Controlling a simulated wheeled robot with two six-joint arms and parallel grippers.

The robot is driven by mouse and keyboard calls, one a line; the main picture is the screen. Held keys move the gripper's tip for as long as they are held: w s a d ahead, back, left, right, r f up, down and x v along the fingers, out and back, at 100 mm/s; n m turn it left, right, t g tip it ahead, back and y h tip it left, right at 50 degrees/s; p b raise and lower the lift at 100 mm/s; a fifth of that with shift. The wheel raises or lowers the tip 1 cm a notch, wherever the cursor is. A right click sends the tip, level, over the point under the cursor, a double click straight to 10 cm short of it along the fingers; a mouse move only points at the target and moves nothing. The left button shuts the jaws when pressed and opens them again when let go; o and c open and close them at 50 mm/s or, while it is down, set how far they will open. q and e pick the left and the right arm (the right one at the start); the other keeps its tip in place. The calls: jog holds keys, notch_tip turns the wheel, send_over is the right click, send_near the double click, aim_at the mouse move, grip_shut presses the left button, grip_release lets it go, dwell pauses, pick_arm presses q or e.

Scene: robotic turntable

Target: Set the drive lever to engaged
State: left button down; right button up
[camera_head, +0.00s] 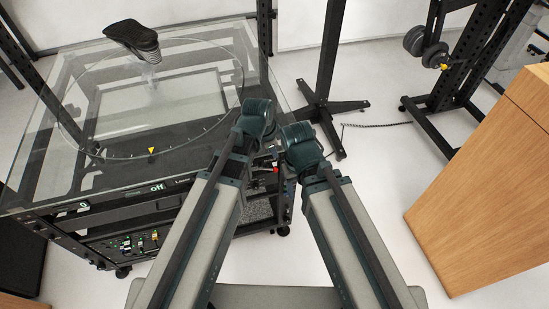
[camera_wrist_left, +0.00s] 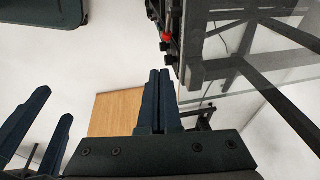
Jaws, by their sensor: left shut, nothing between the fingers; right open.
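A small red knob (camera_head: 276,170) shows at the turntable cabinet's right front corner in the head view, partly hidden by my arms. It also shows as a red piece (camera_wrist_left: 167,38) on a dark panel in the left wrist view. It looks like the drive lever's end, but its setting cannot be read. My left gripper (camera_wrist_left: 158,73) is shut and empty, its fingertips beside and just short of the red piece in the picture. My right gripper (camera_wrist_left: 57,101) is open and empty, at the lower left of that view. In the head view both grippers' fingers are hidden behind my arms.
The turntable's glass top (camera_head: 45,165) carries a dark shoe (camera_head: 133,40). A front display (camera_head: 157,187) reads "off". A black stand (camera_head: 325,105) stands behind my arms. A wooden block (camera_head: 480,190) is at right, with clear floor between.

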pick_arm(q)
jog(key=b, duration=1.2)
send_near(276, 170)
jog(key=d+x, duration=0.1)
jog(key=x, duration=0.5)
jog(key=shift+w+a+f+b, duration=0.2)
jog(key=shift+a+b, duration=0.1)
jog(key=shift+w+d+f+g+y, duration=0.15)
jog(key=shift+f+g+y, duration=0.2)
jog(key=shift+y, duration=0.35)
jog(key=shift+f+b, duration=0.35)
jog(key=shift+b, duration=0.1)
jog(key=shift+r, duration=0.2)
